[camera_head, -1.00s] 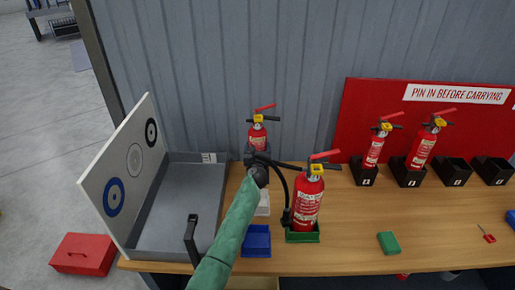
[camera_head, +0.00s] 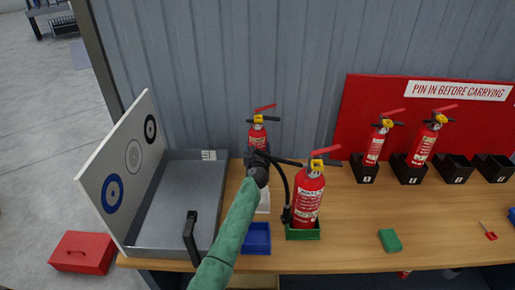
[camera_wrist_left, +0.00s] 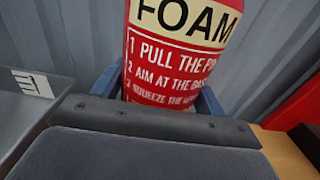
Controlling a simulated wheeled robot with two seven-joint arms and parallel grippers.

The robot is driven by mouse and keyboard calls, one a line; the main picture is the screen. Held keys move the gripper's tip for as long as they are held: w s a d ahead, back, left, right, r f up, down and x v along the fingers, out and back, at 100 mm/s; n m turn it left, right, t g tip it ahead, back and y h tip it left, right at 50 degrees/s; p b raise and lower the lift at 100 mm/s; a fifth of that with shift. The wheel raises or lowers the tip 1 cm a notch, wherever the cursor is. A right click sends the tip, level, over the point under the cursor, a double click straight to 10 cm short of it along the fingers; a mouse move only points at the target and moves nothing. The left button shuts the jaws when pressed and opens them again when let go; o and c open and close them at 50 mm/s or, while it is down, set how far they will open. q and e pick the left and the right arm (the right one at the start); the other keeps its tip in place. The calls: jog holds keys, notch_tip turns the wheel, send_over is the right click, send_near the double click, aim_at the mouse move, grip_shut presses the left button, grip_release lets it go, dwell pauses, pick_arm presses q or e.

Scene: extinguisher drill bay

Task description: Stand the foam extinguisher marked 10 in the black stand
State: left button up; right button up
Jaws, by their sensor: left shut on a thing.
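A red foam extinguisher (camera_head: 257,136) with a yellow collar and black hose stands upright at the back of the bench. My left gripper (camera_head: 258,154) is shut on it from the front and hides its lower part. The left wrist view shows its FOAM label (camera_wrist_left: 185,20) close up, between the blue-grey fingers. I cannot read a number on it, nor tell whether its base touches anything. Black holders line the red board: two hold extinguishers, and two, a middle one (camera_head: 455,169) and an end one (camera_head: 494,167), are empty. My right gripper is not in view.
A larger red extinguisher (camera_head: 308,198) stands in a green tray (camera_head: 303,234), right of my arm. A grey bin (camera_head: 180,195) with a target board is left. The bench's middle right is mostly clear.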

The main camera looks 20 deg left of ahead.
pick_arm(q)
jog(key=shift+w+f+b, duration=0.1)
jog(key=shift+f+b, duration=0.45)
jog(key=shift+b, duration=0.05)
dwell(0.9)
dwell(0.4)
jog(key=o, duration=1.6)
jog(key=shift+c, duration=0.2)
jog(key=b+v, duration=0.1)
jog(key=v, duration=0.7)
